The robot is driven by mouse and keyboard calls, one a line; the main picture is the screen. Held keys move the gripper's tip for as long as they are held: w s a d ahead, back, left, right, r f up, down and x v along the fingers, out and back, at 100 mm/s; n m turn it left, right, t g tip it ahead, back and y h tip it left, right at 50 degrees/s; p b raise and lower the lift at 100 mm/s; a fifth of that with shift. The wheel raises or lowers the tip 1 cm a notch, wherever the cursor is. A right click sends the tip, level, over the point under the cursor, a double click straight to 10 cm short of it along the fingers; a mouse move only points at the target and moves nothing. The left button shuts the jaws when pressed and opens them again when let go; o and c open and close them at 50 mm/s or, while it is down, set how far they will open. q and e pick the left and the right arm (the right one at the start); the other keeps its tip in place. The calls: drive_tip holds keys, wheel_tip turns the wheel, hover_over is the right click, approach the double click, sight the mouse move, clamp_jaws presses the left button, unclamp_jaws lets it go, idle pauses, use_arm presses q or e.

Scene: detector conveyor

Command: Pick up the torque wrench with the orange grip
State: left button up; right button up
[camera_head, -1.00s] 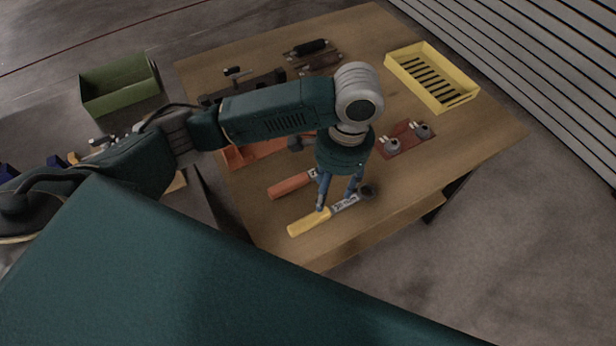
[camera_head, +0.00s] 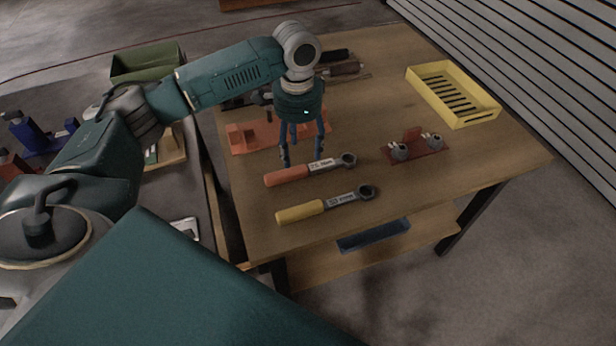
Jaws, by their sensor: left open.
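The torque wrench with the orange grip (camera_head: 289,177) lies on the wooden table. Its grip points left and its grey ring head points right. A second wrench with a yellow grip (camera_head: 300,211) lies nearly parallel to it, closer to the table's front edge. My left gripper (camera_head: 302,158) points down with its two blue fingers apart and nothing between them. It is just above or behind the orange-grip wrench; the exact height is hard to tell. My right gripper is not in view.
An orange-red holder (camera_head: 241,139) stands behind my gripper. A red plate with two grey fittings (camera_head: 416,146) is to the right. A yellow slotted tray (camera_head: 452,92) sits at the back right. A green bin (camera_head: 147,63) is at the left. The table's front right is clear.

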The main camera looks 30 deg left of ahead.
sight(298, 171)
use_arm(q)
drive_tip(key=shift+a+f, duration=0.25)
drive_tip(key=shift+f, duration=0.95)
drive_tip(key=shift+d+f, duration=0.1)
drive_tip(key=shift+f, duration=0.1)
drive_tip(key=shift+s+f+p, duration=0.1)
drive_tip(key=shift+f+p, duration=0.2)
wheel_tip(298, 171, down, 4)
drive_tip(key=shift+r+p, duration=0.2)
drive_tip(key=shift+p, duration=0.15)
drive_tip(key=shift+f, duration=0.3)
drive_tip(key=shift+c, duration=0.3)
drive_tip(key=c, duration=0.5)
drive_tip(key=shift+f, duration=0.1)
drive_tip(key=c, duration=0.8)
clamp_jaws()
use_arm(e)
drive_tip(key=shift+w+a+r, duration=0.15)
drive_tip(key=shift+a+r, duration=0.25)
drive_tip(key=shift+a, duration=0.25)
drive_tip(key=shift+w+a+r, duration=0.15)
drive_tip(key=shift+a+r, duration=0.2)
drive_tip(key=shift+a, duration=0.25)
